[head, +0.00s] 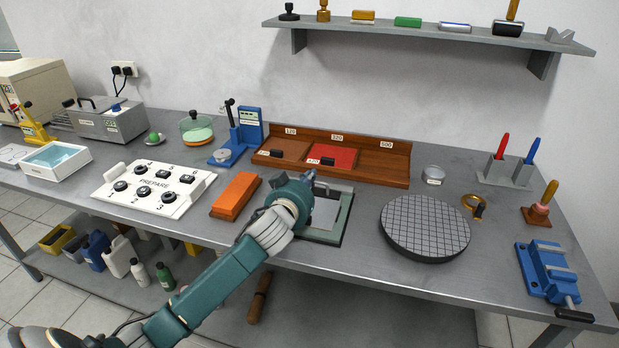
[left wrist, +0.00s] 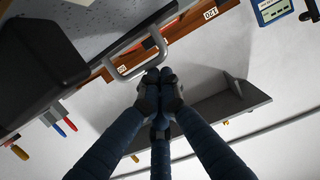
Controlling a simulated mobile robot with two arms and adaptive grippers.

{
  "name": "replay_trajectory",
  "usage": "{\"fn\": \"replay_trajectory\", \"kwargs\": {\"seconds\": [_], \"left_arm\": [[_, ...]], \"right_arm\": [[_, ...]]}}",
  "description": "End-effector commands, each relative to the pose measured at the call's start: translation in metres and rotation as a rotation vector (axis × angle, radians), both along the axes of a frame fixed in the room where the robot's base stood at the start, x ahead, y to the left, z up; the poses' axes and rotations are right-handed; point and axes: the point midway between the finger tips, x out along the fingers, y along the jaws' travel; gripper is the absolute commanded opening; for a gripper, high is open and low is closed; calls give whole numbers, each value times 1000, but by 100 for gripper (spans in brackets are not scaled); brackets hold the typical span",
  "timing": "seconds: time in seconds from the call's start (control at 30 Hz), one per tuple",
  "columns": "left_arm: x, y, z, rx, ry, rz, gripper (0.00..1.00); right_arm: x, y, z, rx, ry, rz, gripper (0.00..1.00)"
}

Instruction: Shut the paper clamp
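The paper clamp (head: 341,226) lies flat near the front of the bench, a dark-edged greenish plate with a paler grey sheet on it. My left gripper (head: 309,178) is over its left side and hides part of it. In the left wrist view a grey bar-shaped loop (left wrist: 124,74), seemingly the clamp's bail, stands raised right by the fingertips. The left gripper's fingers (left wrist: 157,76) are drawn together, with nothing seen between them. I cannot tell whether they touch the loop. My right gripper is in neither view.
An orange block (head: 236,195) lies left of the clamp, and a round gridded plate (head: 425,226) right of it. A wooden tray (head: 385,165) with labelled bays stands behind. A white switch panel (head: 153,188) is further left, a blue vise (head: 548,270) far right.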

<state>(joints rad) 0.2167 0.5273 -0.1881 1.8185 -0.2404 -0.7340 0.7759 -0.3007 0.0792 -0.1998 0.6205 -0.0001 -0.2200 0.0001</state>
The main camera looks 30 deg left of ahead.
Motion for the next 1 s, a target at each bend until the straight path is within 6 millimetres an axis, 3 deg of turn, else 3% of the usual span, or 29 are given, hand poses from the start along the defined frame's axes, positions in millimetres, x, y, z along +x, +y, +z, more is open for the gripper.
{"fn": "replay_trajectory", "kwargs": {"seconds": [0.17,0.43,0.5,0.8,1.0], "left_arm": [[1,0,1,-2,6,0,0],[16,12,43,-3,-1,2,0],[-1,6,26,-3,5,-3,0],[-60,-6,23,-1,1,0,0],[-79,-10,23,0,0,0,0]], "right_arm": [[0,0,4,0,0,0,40],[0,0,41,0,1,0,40],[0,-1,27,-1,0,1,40],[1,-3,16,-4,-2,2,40],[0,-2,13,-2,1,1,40]]}}
